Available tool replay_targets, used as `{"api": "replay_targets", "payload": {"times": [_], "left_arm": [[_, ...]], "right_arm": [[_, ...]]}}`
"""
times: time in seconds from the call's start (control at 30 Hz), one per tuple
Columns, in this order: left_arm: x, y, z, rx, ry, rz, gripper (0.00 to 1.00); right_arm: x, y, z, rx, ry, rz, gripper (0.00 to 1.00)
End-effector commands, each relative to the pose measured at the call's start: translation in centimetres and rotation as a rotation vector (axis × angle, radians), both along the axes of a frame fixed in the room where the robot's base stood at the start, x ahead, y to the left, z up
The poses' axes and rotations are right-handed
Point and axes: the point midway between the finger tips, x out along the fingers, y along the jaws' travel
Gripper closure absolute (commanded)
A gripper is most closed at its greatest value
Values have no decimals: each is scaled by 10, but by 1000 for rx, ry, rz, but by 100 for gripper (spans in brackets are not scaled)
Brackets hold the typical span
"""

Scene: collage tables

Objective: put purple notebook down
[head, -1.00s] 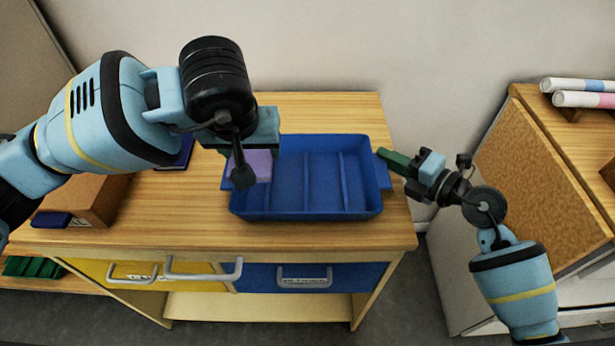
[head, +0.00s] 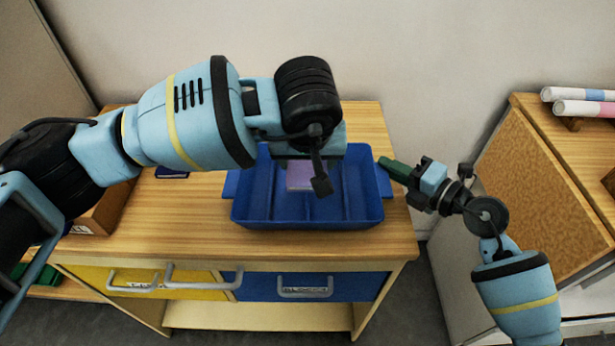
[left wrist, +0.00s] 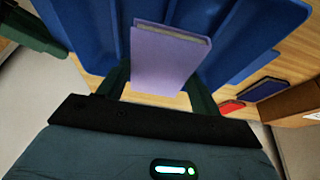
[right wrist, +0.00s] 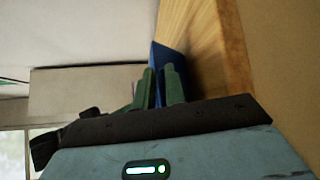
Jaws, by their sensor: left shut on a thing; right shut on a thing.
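The purple notebook (head: 299,177) is held by my left gripper (head: 304,162), over the middle of the blue tray (head: 307,213). In the left wrist view the purple notebook (left wrist: 168,58) sits between the green fingers, with the tray (left wrist: 82,28) beyond it. Whether it touches the tray floor I cannot tell. My left arm hides the tray's back left part. My right gripper (head: 386,167) is at the tray's right end, shut on its handle; in the right wrist view the blue tray (right wrist: 168,60) shows at its green fingers.
The tray stands on a wooden table (head: 195,222) above yellow and blue drawers. A cardboard box (head: 103,212) and a dark blue notebook (head: 172,172) lie left of it. A red item (left wrist: 231,107) shows in the left wrist view. Rolled papers (head: 582,108) lie on the right cabinet.

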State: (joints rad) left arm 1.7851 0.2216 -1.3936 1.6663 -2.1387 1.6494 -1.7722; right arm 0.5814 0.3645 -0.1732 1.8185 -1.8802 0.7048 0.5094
Motion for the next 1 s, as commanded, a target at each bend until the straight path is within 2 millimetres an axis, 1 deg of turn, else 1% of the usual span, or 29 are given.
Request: {"api": "replay_targets", "payload": {"times": [0.03, 0.1, 0.33, 0.53, 0.63, 1.0], "left_arm": [[0, 0, -6, 0, 2, 1, 59], [0, 0, -10, -1, 0, 1, 59], [0, 0, -15, -1, 0, 1, 59], [0, 0, -40, 0, 3, 1, 59], [0, 0, -48, -1, 0, 1, 59], [0, 0, -52, 0, -1, 0, 59]], "right_arm": [[0, 0, -1, -4, -1, 0, 100], [0, 0, -1, -4, -1, 0, 100], [0, 0, 0, -4, 0, 1, 100], [0, 0, -1, -4, 0, 1, 100], [0, 0, -1, -4, 0, 1, 100], [0, 0, -1, -4, 0, 1, 100]]}}
